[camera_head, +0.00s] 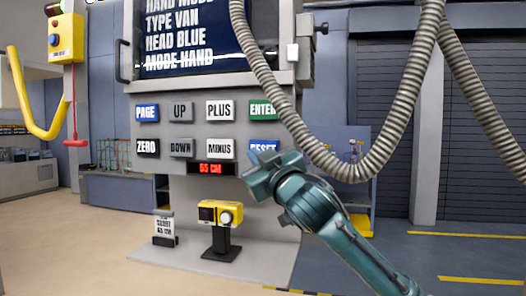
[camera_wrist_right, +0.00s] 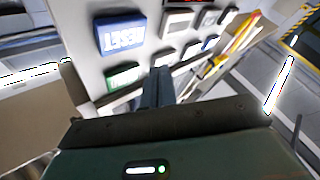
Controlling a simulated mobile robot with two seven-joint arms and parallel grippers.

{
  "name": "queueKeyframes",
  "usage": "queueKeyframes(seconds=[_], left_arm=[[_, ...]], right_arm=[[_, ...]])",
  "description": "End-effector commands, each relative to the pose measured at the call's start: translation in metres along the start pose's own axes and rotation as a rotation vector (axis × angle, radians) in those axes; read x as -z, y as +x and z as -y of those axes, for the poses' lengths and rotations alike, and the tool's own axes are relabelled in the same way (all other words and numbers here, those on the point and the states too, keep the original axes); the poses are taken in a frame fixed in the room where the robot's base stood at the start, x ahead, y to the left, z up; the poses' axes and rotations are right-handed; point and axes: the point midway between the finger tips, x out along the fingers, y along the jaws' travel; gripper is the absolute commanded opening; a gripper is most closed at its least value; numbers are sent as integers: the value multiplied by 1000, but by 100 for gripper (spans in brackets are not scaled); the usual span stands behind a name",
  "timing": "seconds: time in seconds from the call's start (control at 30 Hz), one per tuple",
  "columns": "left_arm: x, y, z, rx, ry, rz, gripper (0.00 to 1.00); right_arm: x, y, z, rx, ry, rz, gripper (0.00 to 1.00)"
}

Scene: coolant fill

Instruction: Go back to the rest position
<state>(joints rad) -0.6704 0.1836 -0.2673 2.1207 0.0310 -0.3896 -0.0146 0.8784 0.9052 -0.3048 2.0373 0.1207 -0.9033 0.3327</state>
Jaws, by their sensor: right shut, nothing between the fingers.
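My right arm comes in from the lower right of the head view, and its gripper (camera_head: 262,168) is in front of the panel, just below the blue RESET button (camera_head: 263,150) and right of the red "65 CM" display (camera_head: 214,168). In the wrist view the shut fingers (camera_wrist_right: 157,88) point toward the panel, between the RESET button (camera_wrist_right: 121,32) and the other buttons, with nothing held. I cannot tell whether the fingertips touch the panel. My left gripper is not in view.
A button panel (camera_head: 200,130) stands ahead with a screen (camera_head: 190,35) above it. A grey corrugated hose (camera_head: 385,140) hangs across the right. A yellow device (camera_head: 221,212) stands on a black stand below. Open floor (camera_head: 70,245) lies at the left.

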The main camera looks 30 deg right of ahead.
Motion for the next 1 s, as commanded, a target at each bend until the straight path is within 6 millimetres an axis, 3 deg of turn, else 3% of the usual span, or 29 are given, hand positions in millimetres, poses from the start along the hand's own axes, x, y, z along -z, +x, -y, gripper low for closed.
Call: queueKeyframes(seconds=[0.5,0.6,0.67,0.83,1.0], left_arm=[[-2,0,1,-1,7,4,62],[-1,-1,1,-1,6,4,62],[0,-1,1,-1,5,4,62],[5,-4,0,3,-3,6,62],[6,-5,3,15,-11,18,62]], right_arm=[[0,0,0,0,0,0,0],[-9,0,10,20,3,13,0],[-23,0,25,50,7,32,0],[-95,-17,106,202,40,129,0],[-176,-69,194,362,104,250,0]])
